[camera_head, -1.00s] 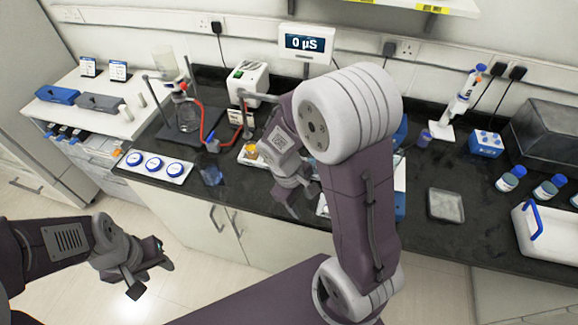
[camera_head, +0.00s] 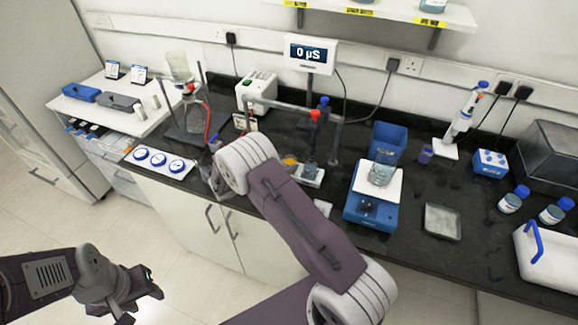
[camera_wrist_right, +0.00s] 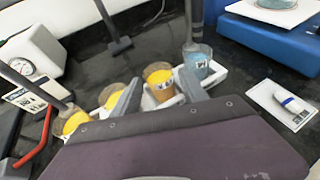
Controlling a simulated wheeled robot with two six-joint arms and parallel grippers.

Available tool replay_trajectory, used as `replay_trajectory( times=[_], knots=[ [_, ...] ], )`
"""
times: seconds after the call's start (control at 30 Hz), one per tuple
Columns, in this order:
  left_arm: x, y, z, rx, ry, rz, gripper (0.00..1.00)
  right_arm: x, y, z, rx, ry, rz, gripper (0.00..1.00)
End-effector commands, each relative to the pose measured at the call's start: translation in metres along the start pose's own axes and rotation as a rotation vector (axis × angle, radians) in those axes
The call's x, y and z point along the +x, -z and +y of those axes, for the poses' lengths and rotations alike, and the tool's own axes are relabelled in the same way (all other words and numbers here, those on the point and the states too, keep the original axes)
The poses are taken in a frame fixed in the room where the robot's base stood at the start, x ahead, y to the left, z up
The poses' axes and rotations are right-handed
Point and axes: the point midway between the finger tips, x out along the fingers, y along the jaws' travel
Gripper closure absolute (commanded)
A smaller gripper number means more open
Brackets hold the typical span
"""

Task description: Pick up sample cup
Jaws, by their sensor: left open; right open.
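Several sample cups stand in a row in a white tray; three hold yellow contents, and one (camera_wrist_right: 158,85) shows between my right fingers. A clear bluish cup (camera_wrist_right: 198,62) stands at the right end. In the head view, an orange-yellow cup (camera_head: 290,161) and the bluish cup (camera_head: 309,170) show past my right arm, which hides the rest. My right gripper (camera_wrist_right: 159,75) is open and empty, its fingers reaching toward the row; I cannot tell if they touch a cup. My left gripper (camera_head: 148,285) is open and empty, low at the left, away from the bench.
A flask with red tubing (camera_head: 195,117) is at the left. A white tray with blue lids (camera_head: 158,161) lies at the bench's front edge.

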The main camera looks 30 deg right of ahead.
Motion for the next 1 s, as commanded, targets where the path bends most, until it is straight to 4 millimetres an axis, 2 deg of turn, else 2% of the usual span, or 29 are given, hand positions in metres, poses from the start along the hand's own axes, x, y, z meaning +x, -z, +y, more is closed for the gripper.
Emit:
replay_trajectory(
  times=[0.03,0.2,0.33,0.43,0.7,0.77,0.9,1.0],
  knots=[
    [-0.004,0.0,0.0,0.0,0.0,0.0,0.55,0.007,-0.002,-0.001,-0.001,0.003,0.001,0.49],
    [-0.007,0.001,0.0,0.0,0.0,0.0,0.55,0.018,-0.002,0.0,0.001,0.002,0.001,0.49],
    [-0.018,0.002,0.0,0.0,0.0,0.0,0.55,0.042,-0.006,0.002,0.001,0.004,0.002,0.49],
    [-0.019,0.002,0.0,0.0,0.0,0.0,0.55,0.058,-0.004,0.002,0.001,0.003,0.002,0.49],
    [-0.018,0.002,0.0,0.0,0.0,0.0,0.55,0.064,-0.002,0.003,0.001,0.0,0.003,0.49],
    [-0.018,0.002,0.0,0.0,0.0,0.0,0.55,0.064,-0.002,0.003,0.001,0.0,0.002,0.63],
    [-0.018,0.002,0.0,0.0,0.0,0.0,0.55,0.064,-0.002,0.003,0.001,0.0,0.002,1.0],
    [-0.018,0.002,0.0,0.0,0.0,0.0,0.55,0.064,-0.002,0.003,0.001,0.0,0.002,1.0]
  ],
)
